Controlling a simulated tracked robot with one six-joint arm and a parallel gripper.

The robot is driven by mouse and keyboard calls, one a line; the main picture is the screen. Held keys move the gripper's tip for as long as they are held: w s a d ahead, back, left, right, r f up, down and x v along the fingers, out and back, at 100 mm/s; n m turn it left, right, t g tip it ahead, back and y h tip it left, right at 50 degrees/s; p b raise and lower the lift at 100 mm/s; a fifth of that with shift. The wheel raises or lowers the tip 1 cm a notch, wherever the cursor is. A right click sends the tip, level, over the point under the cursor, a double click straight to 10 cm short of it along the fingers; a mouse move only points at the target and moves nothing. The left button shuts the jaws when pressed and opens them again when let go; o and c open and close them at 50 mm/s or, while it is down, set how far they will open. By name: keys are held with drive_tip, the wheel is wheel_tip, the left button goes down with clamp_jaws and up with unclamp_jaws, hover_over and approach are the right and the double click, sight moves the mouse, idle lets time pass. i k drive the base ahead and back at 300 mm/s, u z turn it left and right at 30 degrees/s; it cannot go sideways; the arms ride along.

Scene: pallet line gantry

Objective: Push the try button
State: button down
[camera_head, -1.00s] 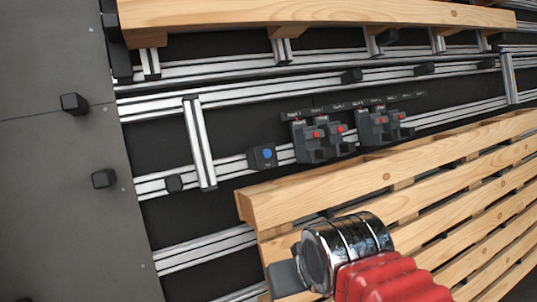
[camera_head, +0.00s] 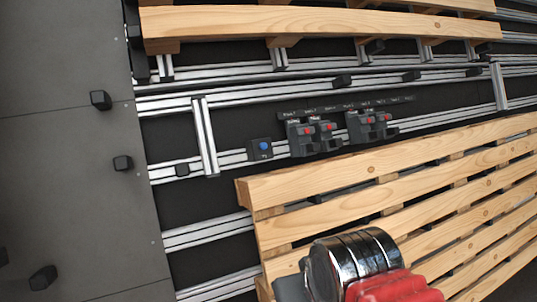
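My arm's end shows at the bottom, with chrome rings and a red ribbed part. A dark piece (camera_head: 290,289) at its left edge may be part of my gripper. It is in front of the wooden slats, below the button in the picture and apart from it. The fingers are not visible.
Switch units with red buttons (camera_head: 310,130) (camera_head: 368,119) sit right of the blue button. A wooden pallet (camera_head: 330,175) slants across below, and another pallet (camera_head: 300,18) lies above. A short upright rail (camera_head: 205,137) stands left of the button. Black blocks (camera_head: 101,100) dot the grey panel (camera_head: 60,150).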

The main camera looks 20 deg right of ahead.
sight(263, 146)
drive_tip(key=z, duration=0.2)
drive_tip(key=k, duration=0.1)
drive_tip(key=u, duration=1.2)
drive_tip(key=i, duration=0.55)
drive_tip(key=z, duration=0.15)
